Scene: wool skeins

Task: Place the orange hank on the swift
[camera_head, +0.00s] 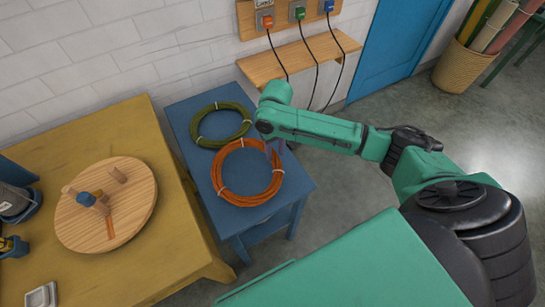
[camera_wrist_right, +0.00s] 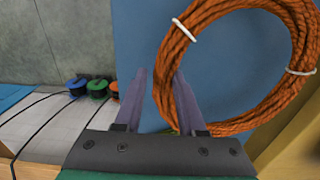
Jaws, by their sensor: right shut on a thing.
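The orange hank (camera_head: 232,198) is a coiled ring with pale ties, at the front of the blue table; I cannot tell whether it touches the top. My right gripper (camera_head: 274,150) is at the hank's back right edge. In the right wrist view its two purple fingers (camera_wrist_right: 160,100) are shut on the hank (camera_wrist_right: 172,62), with the coil's edge between them. The swift (camera_head: 130,222) is a round wooden disc with upright pegs and a blue piece near its middle, on the yellow table to the left. It carries no hank. My left gripper is out of view.
A green hank (camera_head: 205,143) lies behind the orange one on the blue table (camera_head: 298,185). The yellow table (camera_head: 165,262) stands left of it, with a small tray (camera_head: 40,296) at its front. A wooden shelf (camera_head: 300,55) with hanging cables is on the wall behind.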

